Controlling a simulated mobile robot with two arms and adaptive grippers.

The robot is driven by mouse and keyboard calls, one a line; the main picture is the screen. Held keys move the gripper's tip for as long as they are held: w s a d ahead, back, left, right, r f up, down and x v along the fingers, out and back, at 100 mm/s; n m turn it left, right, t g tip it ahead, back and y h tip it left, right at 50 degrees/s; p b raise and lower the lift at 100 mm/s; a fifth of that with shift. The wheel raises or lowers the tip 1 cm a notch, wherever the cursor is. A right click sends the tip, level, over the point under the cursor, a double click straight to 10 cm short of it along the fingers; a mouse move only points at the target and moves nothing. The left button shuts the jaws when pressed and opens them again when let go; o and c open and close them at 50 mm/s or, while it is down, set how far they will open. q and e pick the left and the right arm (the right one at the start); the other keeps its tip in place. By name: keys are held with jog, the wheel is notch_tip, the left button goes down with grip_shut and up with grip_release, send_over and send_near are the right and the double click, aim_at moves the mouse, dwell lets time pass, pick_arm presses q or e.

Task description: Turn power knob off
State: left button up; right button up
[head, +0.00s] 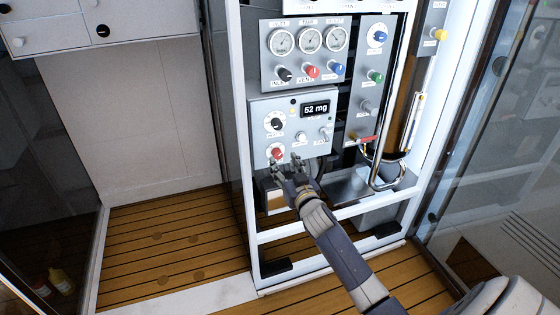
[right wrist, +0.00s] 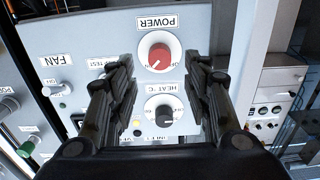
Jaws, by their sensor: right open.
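The power knob (head: 277,152) is a red knob on a white dial at the lower left of the grey control box with the "52 mg" display (head: 316,109). In the right wrist view, which is upside down, the red power knob (right wrist: 159,56) sits under the POWER label, its pointer line towards the lower left. My right gripper (head: 287,163) is open just in front of the box, close to the knob. In the right wrist view its two fingers (right wrist: 160,75) stand either side of the knob with gaps, apart from it. My left gripper is not in view.
A black HEAT knob (right wrist: 164,115) lies between the fingers in the wrist view. Gauges (head: 309,39) and coloured valve knobs sit above the box. A curved metal pipe (head: 389,185) stands to the right. The wooden floor (head: 165,240) at left is mostly clear.

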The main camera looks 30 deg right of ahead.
aim_at(278, 155)
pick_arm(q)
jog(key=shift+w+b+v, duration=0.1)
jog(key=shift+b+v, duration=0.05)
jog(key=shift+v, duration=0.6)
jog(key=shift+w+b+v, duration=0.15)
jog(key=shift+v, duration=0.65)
pick_arm(e)
jog(key=shift+x, duration=2.2)
jog(key=c, duration=1.1)
